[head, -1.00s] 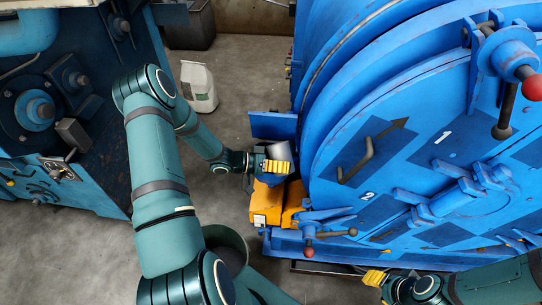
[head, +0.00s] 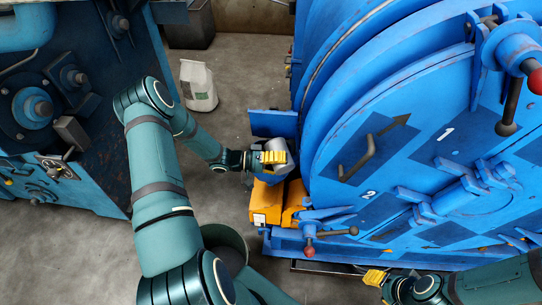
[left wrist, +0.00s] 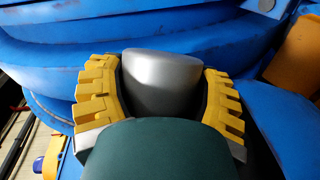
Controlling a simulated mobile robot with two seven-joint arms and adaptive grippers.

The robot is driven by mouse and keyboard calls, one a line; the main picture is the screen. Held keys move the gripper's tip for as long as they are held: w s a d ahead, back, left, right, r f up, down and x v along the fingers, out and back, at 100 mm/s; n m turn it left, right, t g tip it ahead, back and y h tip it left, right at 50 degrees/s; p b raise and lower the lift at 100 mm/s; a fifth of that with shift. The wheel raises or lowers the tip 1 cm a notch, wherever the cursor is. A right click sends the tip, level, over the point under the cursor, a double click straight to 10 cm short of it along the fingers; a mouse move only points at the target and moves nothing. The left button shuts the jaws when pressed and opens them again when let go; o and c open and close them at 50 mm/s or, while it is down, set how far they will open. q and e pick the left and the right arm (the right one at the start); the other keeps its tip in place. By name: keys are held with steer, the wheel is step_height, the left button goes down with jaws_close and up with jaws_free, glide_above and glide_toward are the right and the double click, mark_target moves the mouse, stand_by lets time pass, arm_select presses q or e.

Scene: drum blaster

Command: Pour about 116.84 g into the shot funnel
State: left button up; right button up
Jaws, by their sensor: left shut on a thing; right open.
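My left gripper (head: 274,157) is shut on a silver metal cup (head: 279,149), beside the blue drum machine (head: 335,110). In the left wrist view the cup (left wrist: 160,80) sits between the yellow finger pads, its smooth grey side towards the camera. I cannot see its contents or any pouring stream. A small blue part (head: 268,180) shows just under the gripper, above a yellow-orange housing; I cannot tell whether it is the shot funnel. My right gripper (head: 374,278) is open at the lower right, below the drum machine, and seems empty.
The yellow-orange housing (head: 266,204) stands at the drum's lower left. Red-knobbed clamp handles (head: 309,252) stick out from the drum's front. A white sack (head: 198,86) stands on the floor. A dark blue machine (head: 60,110) is at left. Floor between the machines is partly clear.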

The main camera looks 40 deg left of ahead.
arm_select(q)
steer(key=shift+w+a+r+n, duration=0.3)
steer(key=shift+a+n, duration=0.1)
steer(key=shift+a+f+n+h+b, duration=0.1)
steer(key=shift+f+n+h+b, duration=0.1)
steer(key=shift+n+h+b, duration=0.35)
steer(key=shift+w+a+r+n+t, duration=0.2)
steer(key=shift+r+n+t, duration=0.15)
steer(key=shift+n, duration=0.3)
steer(key=shift+a+r+n, duration=0.1)
steer(key=shift+r+n, duration=0.15)
steer(key=shift+n, duration=0.05)
steer(key=shift+w+a+f+n+t+h, duration=0.15)
steer(key=shift+a+f+n+t+h, duration=0.15)
steer(key=shift+n, duration=0.3)
stand_by(1.4)
steer(key=shift+d+r, duration=0.1)
steer(key=shift+r, duration=0.05)
